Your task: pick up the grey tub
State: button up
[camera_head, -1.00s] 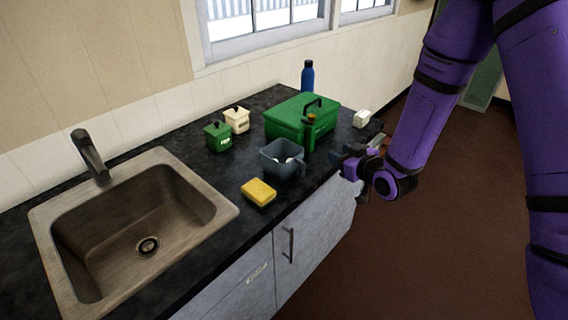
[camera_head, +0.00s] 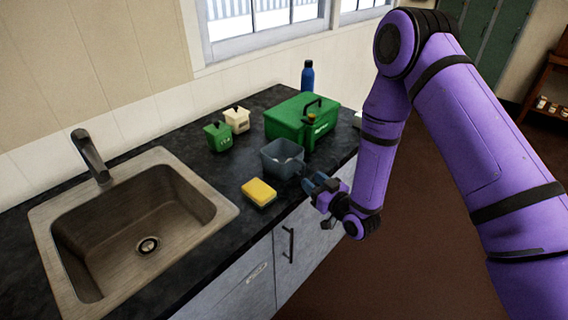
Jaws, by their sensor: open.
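The grey tub (camera_head: 281,160) is a small blue-grey open container on the dark counter, in front of the green box. Something whitish shows inside it. My gripper (camera_head: 311,181) is open, at the counter's front edge, just right of the tub and a little nearer to me. Its fingers point left toward the tub's right side. A small dark part shows between the tub and the fingers; I cannot tell whether they touch.
A green box (camera_head: 290,117) with a black handle stands right behind the tub. A yellow sponge (camera_head: 259,193) lies in front of it. A green canister (camera_head: 218,137), a cream canister (camera_head: 237,119) and a blue bottle (camera_head: 307,77) stand farther back. A sink (camera_head: 222,207) is at left.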

aim_at(304, 171)
jog(key=shift+x, duration=2.85)
jog(key=shift+w+d+r, duration=0.1)
jog(key=shift+d+r, duration=0.1)
grip_shut()
